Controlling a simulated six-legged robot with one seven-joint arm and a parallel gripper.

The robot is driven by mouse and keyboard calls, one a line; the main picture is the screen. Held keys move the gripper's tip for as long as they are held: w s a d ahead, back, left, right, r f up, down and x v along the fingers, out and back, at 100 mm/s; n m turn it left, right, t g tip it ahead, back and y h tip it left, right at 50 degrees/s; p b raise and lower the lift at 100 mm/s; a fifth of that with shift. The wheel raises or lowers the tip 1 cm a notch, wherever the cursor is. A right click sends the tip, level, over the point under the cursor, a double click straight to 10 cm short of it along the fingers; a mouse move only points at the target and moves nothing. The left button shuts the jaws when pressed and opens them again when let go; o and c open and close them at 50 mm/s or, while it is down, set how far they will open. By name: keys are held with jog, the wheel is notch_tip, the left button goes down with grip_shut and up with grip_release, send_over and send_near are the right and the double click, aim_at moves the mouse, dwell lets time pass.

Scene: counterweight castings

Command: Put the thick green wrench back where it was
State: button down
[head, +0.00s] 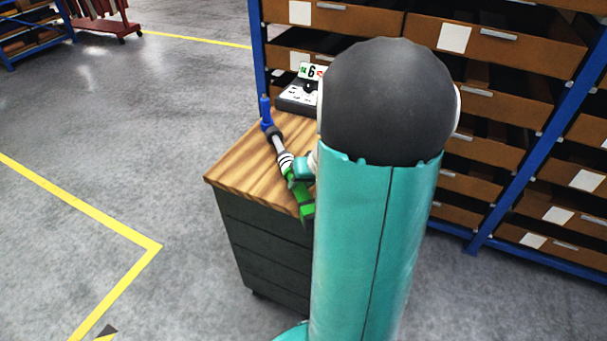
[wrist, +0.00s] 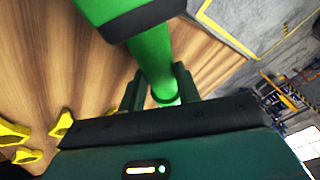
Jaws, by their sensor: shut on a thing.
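In the head view the green wrench (head: 306,208) shows beside my arm, over the front part of the wooden top (head: 235,168). My arm hides part of it there. A blue-ended tool with a grey shaft (head: 278,145) lies in line with it; I cannot tell whether they are joined. I cannot tell whether the wrench touches the wood.
A dark device with a white face (head: 296,97) and a sign reading 6 (head: 311,71) stand at the back of the top. Yellow pieces (wrist: 60,125) lie on the wood in the wrist view. A blue-framed rack (head: 490,215) stands behind. Open floor (head: 120,150) is at left.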

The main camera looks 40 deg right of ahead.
jog(key=shift+w+f, duration=0.1)
jog(key=c, duration=1)
grip_release()
jog(key=shift+f, duration=0.1)
jog(key=v, duration=1.2)
jog(key=s+a+r+n, duration=0.1)
jog(key=a+r+n, duration=0.1)
jog(key=a, duration=0.8)
jog(key=s+a+r+n, duration=0.2)
jog(key=a+r, duration=0.1)
jog(key=a, duration=0.7)
jog(key=s+a+r+n+h, duration=0.1)
jog(key=a+r, duration=0.1)
jog(key=a, duration=0.7)
jog(key=shift+s+a+r+n, duration=0.25)
jog(key=shift+a+n, duration=0.15)
